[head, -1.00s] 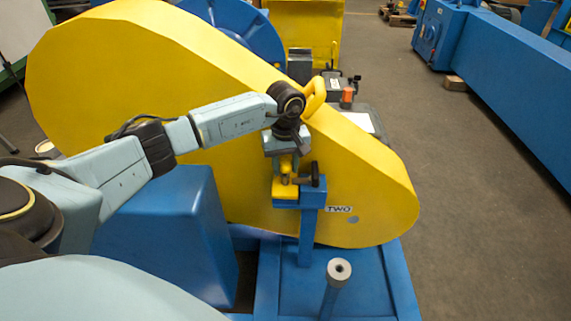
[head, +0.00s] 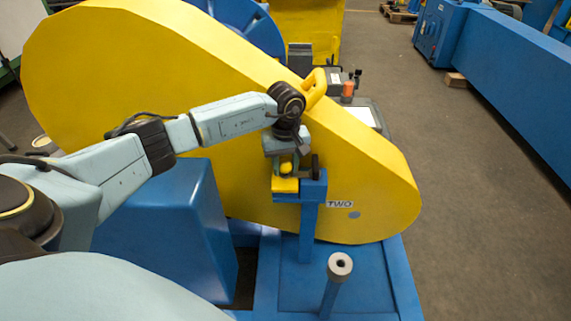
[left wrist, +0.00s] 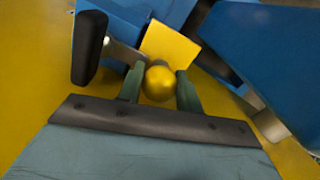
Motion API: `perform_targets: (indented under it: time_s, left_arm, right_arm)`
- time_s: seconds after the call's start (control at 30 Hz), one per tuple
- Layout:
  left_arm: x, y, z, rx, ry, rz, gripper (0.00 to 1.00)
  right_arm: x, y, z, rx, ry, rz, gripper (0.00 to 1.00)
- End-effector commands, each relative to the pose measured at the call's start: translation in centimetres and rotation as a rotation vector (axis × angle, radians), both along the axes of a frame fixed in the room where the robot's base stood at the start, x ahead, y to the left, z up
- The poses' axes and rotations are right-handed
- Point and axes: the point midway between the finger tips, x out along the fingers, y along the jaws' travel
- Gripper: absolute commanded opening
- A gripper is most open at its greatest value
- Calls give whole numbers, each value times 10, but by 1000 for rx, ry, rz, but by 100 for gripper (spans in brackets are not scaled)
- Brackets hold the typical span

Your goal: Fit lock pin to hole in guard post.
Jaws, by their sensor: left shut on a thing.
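The lock pin shows as a yellow ball knob in the left wrist view (left wrist: 158,84), between the two grey-green fingers of my left gripper (left wrist: 160,88). In the head view the knob (head: 286,168) sits just above a yellow plate (head: 285,185) at the top of the blue guard post (head: 308,232). My left gripper (head: 287,170) points down and is shut on the pin. The pin's shank and the hole are hidden below the knob and fingers, so I cannot tell how deep the pin sits. My right gripper is not in view.
The large yellow chain guard (head: 165,100) stands right behind the post, with a curved yellow handle (head: 315,88) on top. A dark upright lever (head: 316,168) is close beside the fingers. A blue post with a grey ring top (head: 340,264) stands in front.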

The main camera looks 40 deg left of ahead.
Motion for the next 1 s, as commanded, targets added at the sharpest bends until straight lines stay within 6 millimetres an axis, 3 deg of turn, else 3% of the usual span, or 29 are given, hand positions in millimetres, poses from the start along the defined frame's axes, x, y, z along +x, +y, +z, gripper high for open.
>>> perform_targets:
  time_s: [0.03,0.2,0.57,0.67,1.0]
  left_arm:
    - [0,0,0,0,-1,1,37]
    - [0,0,0,0,0,0,60]
    - [0,0,5,1,-1,0,60]
    - [1,0,19,1,-2,-1,60]
    - [1,1,95,0,-3,0,60]
  right_arm:
    - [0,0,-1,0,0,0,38]
    - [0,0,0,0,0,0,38]
    - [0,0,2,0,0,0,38]
    - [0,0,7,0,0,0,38]
    - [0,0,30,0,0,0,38]
